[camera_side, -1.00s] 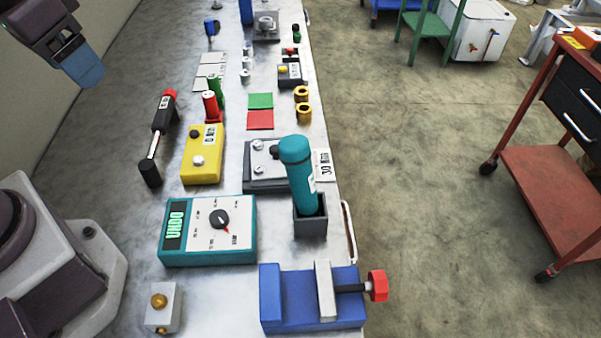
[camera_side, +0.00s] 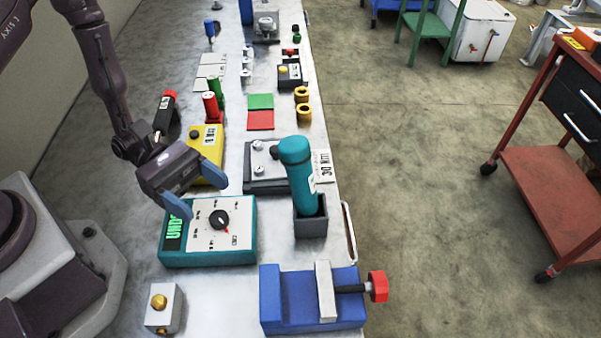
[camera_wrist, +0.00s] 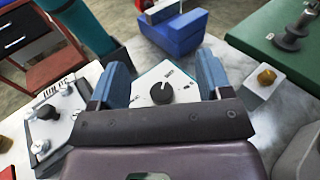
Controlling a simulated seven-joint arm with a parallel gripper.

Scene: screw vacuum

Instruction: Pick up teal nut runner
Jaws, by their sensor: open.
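The teal nut runner (camera_side: 300,175) stands upright, slightly tilted, in a dark grey square holder (camera_side: 311,226) near the table's right edge in the side view. Part of it also shows at the upper left of the wrist view (camera_wrist: 78,22). My gripper (camera_side: 197,192) is open and empty, to the left of the nut runner and apart from it. It hangs over the left part of the teal meter box. In the wrist view the blue fingers (camera_wrist: 162,85) are spread, with the meter's dial between them.
The teal meter box (camera_side: 240,243) lies below my gripper. A blue vise (camera_side: 290,295) stands in front of the holder, and a grey gauge plate (camera_side: 262,183) behind it. A yellow box (camera_side: 208,172) is behind my gripper. A small grey button box (camera_side: 164,308) is at front left.

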